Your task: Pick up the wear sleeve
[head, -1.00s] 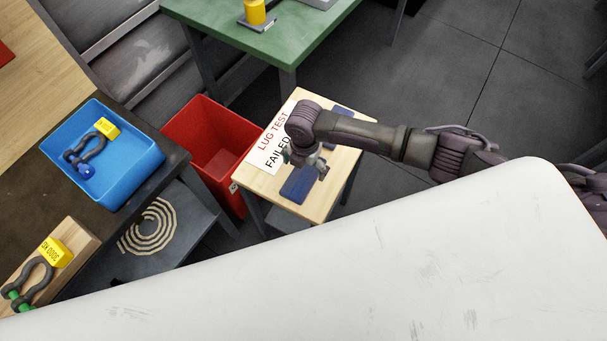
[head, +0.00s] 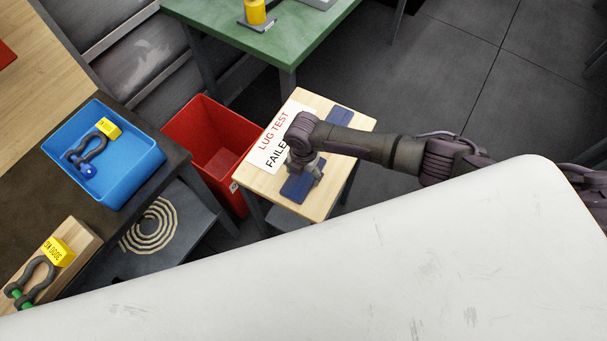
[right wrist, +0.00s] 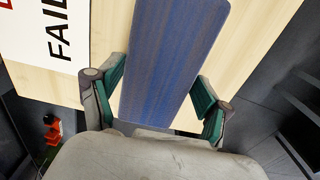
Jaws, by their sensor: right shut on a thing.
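The wear sleeve is a long, flat, dark blue strip (head: 298,190) on a small wooden table. The arm hides its middle in the head view, and another blue stretch (head: 340,116) shows beyond the arm. In the right wrist view the blue strip (right wrist: 170,50) runs between the two green-padded fingers. My right gripper (head: 305,172) is down at the near part of the strip, one finger along each long edge, shut on it. The strip still appears to lie at the tabletop. My left gripper is out of view.
The wooden table (head: 335,180) carries a "LUG TEST FAILED" sheet (head: 270,150). A red bin (head: 207,140) stands left of it. A dark bench with a blue tray (head: 130,185) is farther left, a green table (head: 290,45) behind. A large white surface (head: 330,270) fills the front.

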